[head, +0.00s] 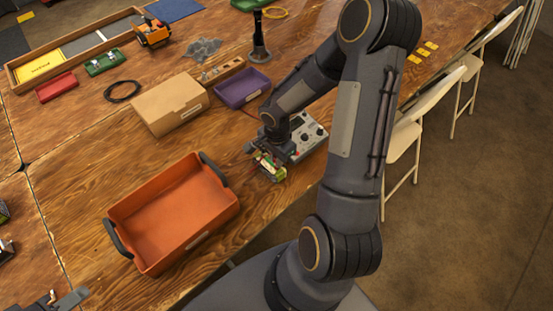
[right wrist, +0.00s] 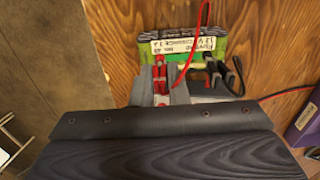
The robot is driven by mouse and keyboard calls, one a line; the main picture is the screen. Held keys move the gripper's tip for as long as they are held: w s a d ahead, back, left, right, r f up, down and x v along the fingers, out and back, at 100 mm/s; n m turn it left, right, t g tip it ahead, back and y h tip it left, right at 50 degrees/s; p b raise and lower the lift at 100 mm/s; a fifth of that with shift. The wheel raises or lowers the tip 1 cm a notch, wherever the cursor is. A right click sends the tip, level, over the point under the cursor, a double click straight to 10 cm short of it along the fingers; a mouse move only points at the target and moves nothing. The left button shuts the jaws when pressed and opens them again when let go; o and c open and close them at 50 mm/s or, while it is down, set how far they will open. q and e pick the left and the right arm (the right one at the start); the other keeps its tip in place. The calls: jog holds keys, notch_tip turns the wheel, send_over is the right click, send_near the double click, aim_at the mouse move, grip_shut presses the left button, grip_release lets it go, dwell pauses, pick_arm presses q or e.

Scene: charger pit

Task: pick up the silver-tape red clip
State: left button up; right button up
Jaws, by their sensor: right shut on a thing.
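My right gripper (head: 262,160) is low over the table beside the grey charger unit (head: 305,138). In the right wrist view its grey fingers (right wrist: 165,92) are shut on a red clip (right wrist: 160,74). The clip is at the near edge of a green battery pack (right wrist: 195,46) with a white label. I cannot make out silver tape on the clip, or whether it still touches the battery. A black clip (right wrist: 226,78) is at the same battery, to the right, and a red wire runs between. Part of my left gripper (head: 62,300) shows at the bottom left; its jaws are unclear.
An orange tray (head: 150,262) with dark handles stands left of the right gripper. A cardboard box (head: 168,104) and a purple bin (head: 243,88) are behind. White chairs (head: 402,140) line the table's right edge. Bare wood lies between the tray and the box.

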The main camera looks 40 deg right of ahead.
jog(key=shift+r, duration=0.4)
notch_tip(320, 180, up, 2)
jog(key=shift+r+b, duration=0.2)
jog(key=shift+b, duration=0.35)
jog(key=s+a+r+b, duration=0.1)
jog(key=s+a+r, duration=0.1)
jog(key=s+r, duration=0.7)
jog(key=shift+s+a+r, duration=0.3)
jog(key=shift+s+r, duration=0.1)
jog(key=shift+s, duration=2)
